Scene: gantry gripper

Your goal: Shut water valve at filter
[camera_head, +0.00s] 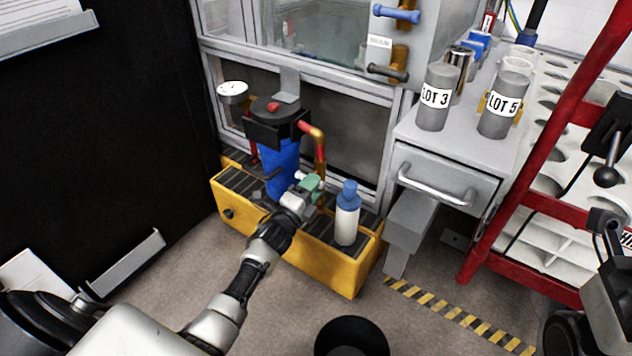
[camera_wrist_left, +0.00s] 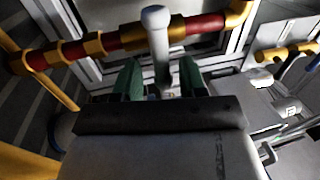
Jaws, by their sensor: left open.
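The blue water filter (camera_head: 280,160) stands upright with a black head and a red button on top. A red and brass pipe (camera_head: 319,150) comes down at its right; in the left wrist view the pipe (camera_wrist_left: 120,40) crosses the top. A white valve lever (camera_wrist_left: 157,45) stands out in front of that pipe. My left gripper (camera_head: 311,185) is open at the pipe, right of the filter. In the left wrist view its green fingers (camera_wrist_left: 161,80) are apart, one on each side of the lever's lower end. I cannot tell whether they touch it. My right gripper is out of view.
A yellow tray (camera_head: 315,262) with a dark grate lies under the filter. A white bottle with a blue cap (camera_head: 347,215) stands on it, close right of my left gripper. A grey counter with a drawer (camera_head: 440,185) and a red-framed rack (camera_head: 520,205) stand to the right.

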